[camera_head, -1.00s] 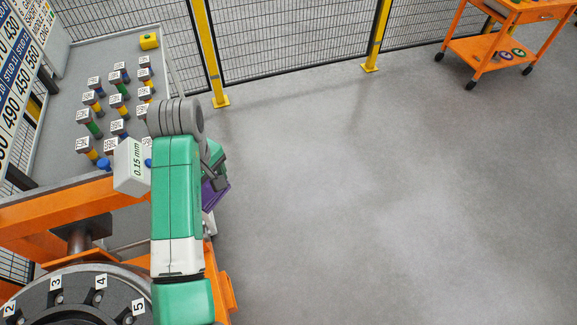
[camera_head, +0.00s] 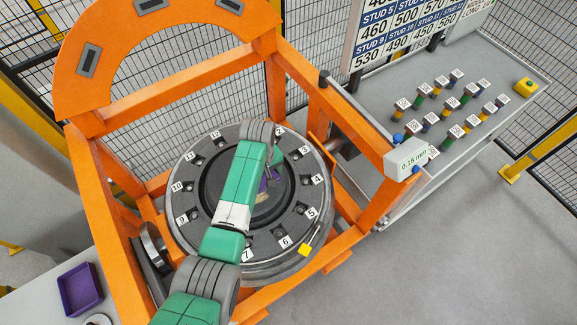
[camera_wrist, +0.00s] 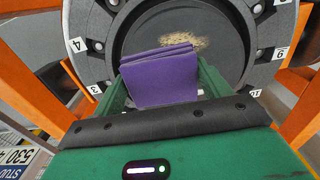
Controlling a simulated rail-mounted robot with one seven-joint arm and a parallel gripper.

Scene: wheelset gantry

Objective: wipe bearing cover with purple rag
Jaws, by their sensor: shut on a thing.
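The bearing cover (camera_head: 213,187) is the dark round face inside the numbered ring. It also fills the top middle of the wrist view (camera_wrist: 226,35). A pale tan, grainy patch (camera_wrist: 187,43) lies on it. The same patch (camera_head: 262,197) shows beside my arm in the head view. My gripper (camera_wrist: 163,86) is shut on the folded purple rag (camera_wrist: 160,76), which sits between the green fingers in front of the cover. Some purple of the rag (camera_head: 266,181) shows over the cover. I cannot tell whether the rag touches the cover.
An orange frame (camera_head: 352,143) surrounds the ring. A yellow tag (camera_head: 304,249) is at the ring's lower right. A purple tray (camera_head: 80,288) stands at lower left.

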